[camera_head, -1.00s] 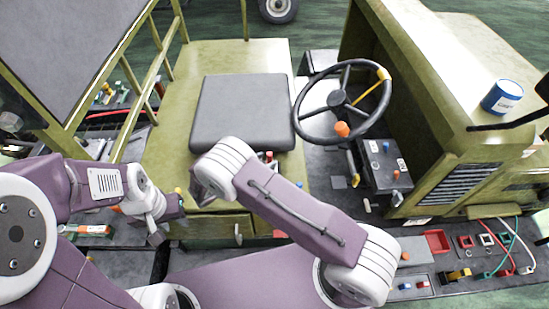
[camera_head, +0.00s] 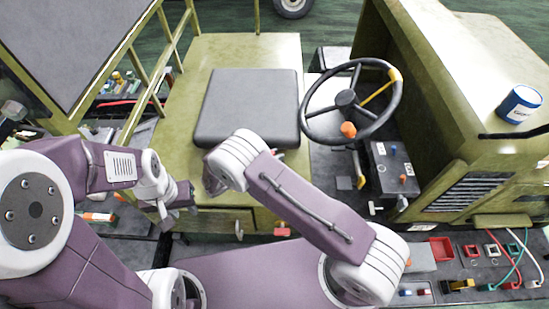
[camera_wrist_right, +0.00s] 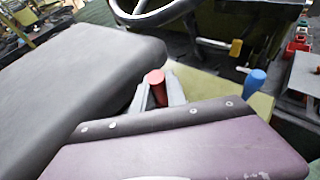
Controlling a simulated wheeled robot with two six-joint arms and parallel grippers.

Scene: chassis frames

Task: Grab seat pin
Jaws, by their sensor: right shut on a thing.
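The black seat cushion (camera_head: 250,110) lies on the green seat box (camera_head: 190,80) in the head view. In the right wrist view, a red-topped pin (camera_wrist_right: 156,80) stands upright beside the cushion edge (camera_wrist_right: 80,80). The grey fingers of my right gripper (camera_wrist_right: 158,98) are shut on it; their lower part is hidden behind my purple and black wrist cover. In the head view my right forearm hides this gripper. My left gripper (camera_head: 178,207) hangs at the left front of the seat box, its fingers apart and empty.
A steering wheel (camera_head: 350,102) and a lever box (camera_head: 392,168) stand right of the seat. A blue knob (camera_wrist_right: 256,82) shows beside the pin. A red handle (camera_head: 282,230) is on the box front. A blue can (camera_head: 519,104) stands on the hood. Green rails (camera_head: 145,85) are at left.

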